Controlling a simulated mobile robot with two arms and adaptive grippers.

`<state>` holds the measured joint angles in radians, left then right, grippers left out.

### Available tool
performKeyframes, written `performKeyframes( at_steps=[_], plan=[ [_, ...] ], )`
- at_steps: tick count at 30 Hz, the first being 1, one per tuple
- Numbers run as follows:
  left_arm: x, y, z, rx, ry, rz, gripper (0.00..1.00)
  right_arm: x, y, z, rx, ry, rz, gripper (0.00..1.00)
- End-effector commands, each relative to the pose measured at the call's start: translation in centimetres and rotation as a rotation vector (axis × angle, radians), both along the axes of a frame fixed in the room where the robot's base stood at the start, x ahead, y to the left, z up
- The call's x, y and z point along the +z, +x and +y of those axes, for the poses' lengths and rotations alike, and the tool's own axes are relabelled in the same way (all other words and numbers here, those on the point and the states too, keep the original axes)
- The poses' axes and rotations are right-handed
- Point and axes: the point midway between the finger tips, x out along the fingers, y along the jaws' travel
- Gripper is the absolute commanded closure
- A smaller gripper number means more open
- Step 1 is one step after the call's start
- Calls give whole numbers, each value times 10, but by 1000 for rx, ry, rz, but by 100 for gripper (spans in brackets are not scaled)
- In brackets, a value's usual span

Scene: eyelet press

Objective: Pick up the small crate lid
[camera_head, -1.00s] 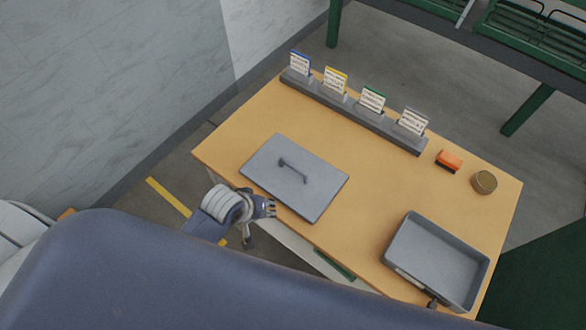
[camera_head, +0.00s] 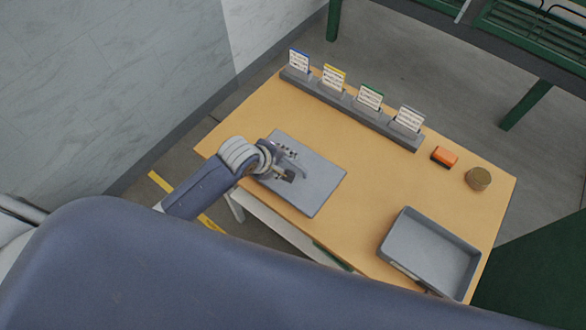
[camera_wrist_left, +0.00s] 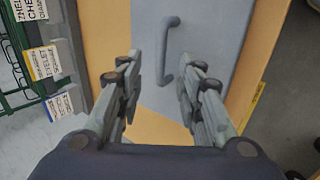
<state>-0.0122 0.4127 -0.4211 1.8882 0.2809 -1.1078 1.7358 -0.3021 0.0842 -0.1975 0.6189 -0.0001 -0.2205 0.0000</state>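The small crate lid (camera_head: 318,187) is a flat grey rectangular plate lying on the left part of the wooden table. Its dark bar handle (camera_wrist_left: 166,52) shows in the left wrist view, ahead of and between the two fingers. My left gripper (camera_head: 291,163) is over the lid in the head view and hides its handle there. In the left wrist view the left gripper (camera_wrist_left: 160,88) is open, its fingers wide apart with nothing between the tips; the handle is not gripped. My right gripper is not in view.
A grey open crate (camera_head: 428,252) stands at the table's front right. A dark rack (camera_head: 350,108) with several label cards runs along the back edge. An orange block (camera_head: 444,156) and a round brown tin (camera_head: 478,178) sit at the right. The table's (camera_head: 375,195) middle is clear.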

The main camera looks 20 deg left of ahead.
Motion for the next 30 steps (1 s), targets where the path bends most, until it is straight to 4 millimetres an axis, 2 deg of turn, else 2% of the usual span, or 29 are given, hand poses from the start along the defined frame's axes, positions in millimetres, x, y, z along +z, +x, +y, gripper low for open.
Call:
performKeyframes(
  at_steps=[9,21,30],
  plan=[
    [-15,10,-3,-2,1,1,66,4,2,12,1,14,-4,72],
    [-49,31,-8,-2,1,1,66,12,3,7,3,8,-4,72],
    [-52,32,-9,-2,1,0,66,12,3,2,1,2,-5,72]
  ],
)
